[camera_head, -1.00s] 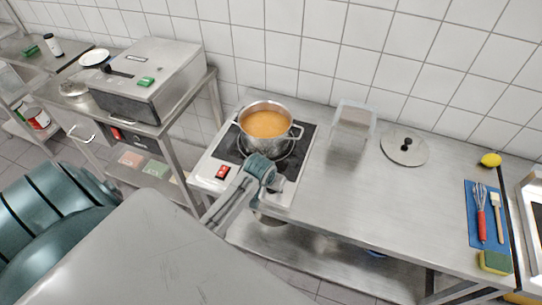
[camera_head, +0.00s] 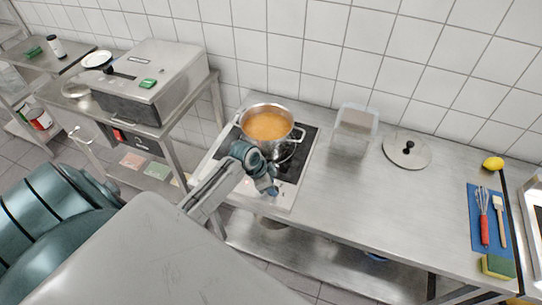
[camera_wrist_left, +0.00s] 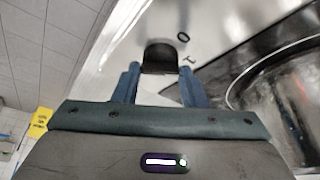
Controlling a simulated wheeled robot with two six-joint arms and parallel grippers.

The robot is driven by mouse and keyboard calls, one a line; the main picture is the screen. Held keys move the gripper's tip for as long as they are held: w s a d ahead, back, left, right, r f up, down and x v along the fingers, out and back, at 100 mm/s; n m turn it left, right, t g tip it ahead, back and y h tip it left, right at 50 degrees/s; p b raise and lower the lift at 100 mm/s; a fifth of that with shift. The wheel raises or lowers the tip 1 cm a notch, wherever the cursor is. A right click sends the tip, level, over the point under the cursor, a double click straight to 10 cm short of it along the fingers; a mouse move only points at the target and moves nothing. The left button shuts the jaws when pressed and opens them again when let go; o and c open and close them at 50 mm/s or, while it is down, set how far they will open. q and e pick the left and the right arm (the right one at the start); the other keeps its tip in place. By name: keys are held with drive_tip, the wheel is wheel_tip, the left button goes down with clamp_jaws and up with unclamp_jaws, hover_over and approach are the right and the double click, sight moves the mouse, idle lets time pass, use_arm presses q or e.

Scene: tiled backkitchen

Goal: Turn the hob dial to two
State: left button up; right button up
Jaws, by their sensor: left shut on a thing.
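The hob (camera_head: 222,143) stands on the steel counter, with a steel pot of orange soup (camera_head: 268,125) on it. My left gripper (camera_head: 268,187) is at the hob's front panel and hides the dial in the head view. In the left wrist view, the black dial (camera_wrist_left: 160,57) sits between the two blue fingers of the left gripper (camera_wrist_left: 158,74), which is shut on it. Marks that look like 0 and 1 show on the pale panel just right of the dial. I cannot make out the dial's pointer. My right gripper is not in view.
A clear container (camera_head: 354,128) and a pot lid (camera_head: 407,150) are on the counter right of the hob. A blue mat (camera_head: 476,225) with a whisk and brush lies farther right, near a lemon (camera_head: 493,163) and a sponge (camera_head: 497,266). The counter's middle is bare.

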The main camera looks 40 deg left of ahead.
use_arm(q)
drive_tip(key=m, duration=0.1)
drive_tip(key=m+b, duration=0.1)
drive_tip(key=shift+w+a+f+m+g+h, duration=0.1)
drive_tip(key=shift+w+m+g+h, duration=0.05)
drive_tip(key=shift+m+g+h, duration=0.2)
drive_tip(key=m+g+b, duration=0.1)
drive_tip(key=m, duration=0.2)
drive_tip(key=shift+w+m+h+b, duration=0.15)
drive_tip(key=shift+m+h+b, duration=0.2)
drive_tip(key=m+g+b, duration=0.2)
drive_tip(key=m, duration=0.2)
drive_tip(key=shift+w, duration=0.15)
drive_tip(key=shift+m+g+b, duration=0.35)
drive_tip(key=shift+m+b, duration=0.35)
drive_tip(key=shift+m, duration=0.4)
drive_tip(key=o, duration=1)
drive_tip(key=shift+a+r, duration=0.1)
drive_tip(key=shift+r, duration=0.1)
